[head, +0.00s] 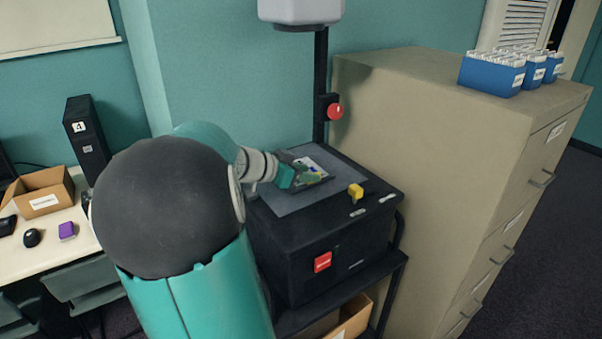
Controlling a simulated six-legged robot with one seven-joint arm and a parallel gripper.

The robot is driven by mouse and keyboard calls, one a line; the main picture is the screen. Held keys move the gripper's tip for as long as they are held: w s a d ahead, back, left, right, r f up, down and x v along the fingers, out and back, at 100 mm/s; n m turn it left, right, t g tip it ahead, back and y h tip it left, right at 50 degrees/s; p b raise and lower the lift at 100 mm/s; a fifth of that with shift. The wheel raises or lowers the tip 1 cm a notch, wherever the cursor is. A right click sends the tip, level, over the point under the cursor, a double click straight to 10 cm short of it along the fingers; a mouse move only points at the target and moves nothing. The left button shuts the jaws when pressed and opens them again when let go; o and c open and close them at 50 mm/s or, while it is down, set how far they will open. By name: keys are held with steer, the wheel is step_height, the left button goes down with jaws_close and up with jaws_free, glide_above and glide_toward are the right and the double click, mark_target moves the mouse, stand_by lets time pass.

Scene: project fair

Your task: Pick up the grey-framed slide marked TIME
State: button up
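A small slide (312,162) with a pale face and blue and yellow-green patches shows at my gripper, over the glass stage of a black overhead projector (330,245). Its frame looks dark or grey; I cannot read any marking on it. My gripper (307,173) reaches in from the left, low over the stage, with its fingers at the slide. The fingers and arm hide part of the slide. I cannot tell whether the fingers are closed on it, or whether the slide touches the stage (285,203).
A yellow block (355,191) sits at the stage's right edge. The projector's post (320,80) with a red knob (335,111) rises behind. A beige filing cabinet (430,170) bearing blue card boxes (491,76) stands close on the right. A desk (60,235) with a cardboard box (45,193) is left.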

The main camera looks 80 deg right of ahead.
steer(key=shift+s+d+f, duration=0.2)
steer(key=shift+s+d, duration=0.1)
steer(key=shift+d, duration=0.05)
steer(key=shift+c, duration=0.2)
jaws_close()
steer(key=shift+r, duration=0.1)
